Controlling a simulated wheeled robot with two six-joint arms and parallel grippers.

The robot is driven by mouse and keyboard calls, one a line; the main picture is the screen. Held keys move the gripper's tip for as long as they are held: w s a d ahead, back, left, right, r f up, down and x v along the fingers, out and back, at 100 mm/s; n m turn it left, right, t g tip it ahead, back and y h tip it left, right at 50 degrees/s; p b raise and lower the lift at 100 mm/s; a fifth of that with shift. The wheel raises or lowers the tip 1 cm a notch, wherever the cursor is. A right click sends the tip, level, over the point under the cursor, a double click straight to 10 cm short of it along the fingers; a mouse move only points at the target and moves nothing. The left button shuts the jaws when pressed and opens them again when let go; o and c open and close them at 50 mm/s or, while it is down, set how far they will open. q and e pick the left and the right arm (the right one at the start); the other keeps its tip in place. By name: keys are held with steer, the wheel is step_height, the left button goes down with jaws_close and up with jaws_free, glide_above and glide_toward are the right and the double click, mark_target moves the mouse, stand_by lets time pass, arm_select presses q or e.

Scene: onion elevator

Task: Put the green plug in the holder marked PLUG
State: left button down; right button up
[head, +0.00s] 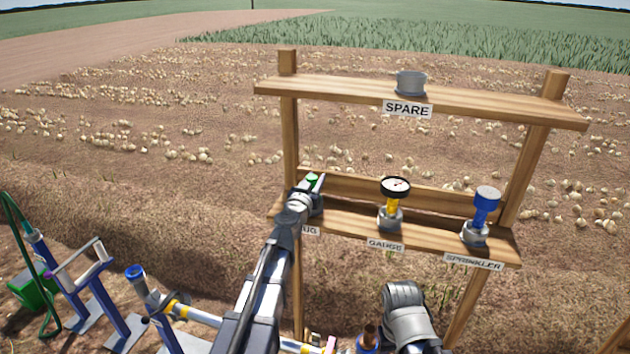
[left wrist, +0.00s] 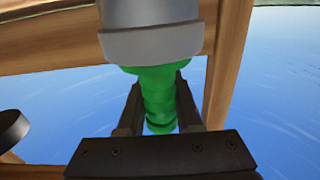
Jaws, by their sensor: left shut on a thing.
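The green plug (head: 312,179) is between the fingers of my left gripper (head: 306,190), at the left end of the lower shelf. In the left wrist view the green plug (left wrist: 158,100) stands between the two dark fingers of my left gripper (left wrist: 158,112), which is shut on it. One end of the plug meets the rim of a grey holder (left wrist: 150,42); how deep it sits I cannot tell. In the head view my gripper mostly covers the PLUG holder, and its label (head: 311,231) is partly hidden. My right arm shows at the bottom; its fingers cannot be made out.
On the lower shelf (head: 345,224) stand a gauge (head: 395,189) and a blue sprinkler (head: 486,200) in their holders. An empty-looking SPARE cup (head: 410,83) is on the upper shelf (head: 490,104). Pipework with a blue-ended pipe (head: 140,280) lies at lower left.

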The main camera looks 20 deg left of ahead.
arm_select(q)
steer(key=c, duration=0.6)
jaws_free()
steer(key=shift+r, duration=0.1)
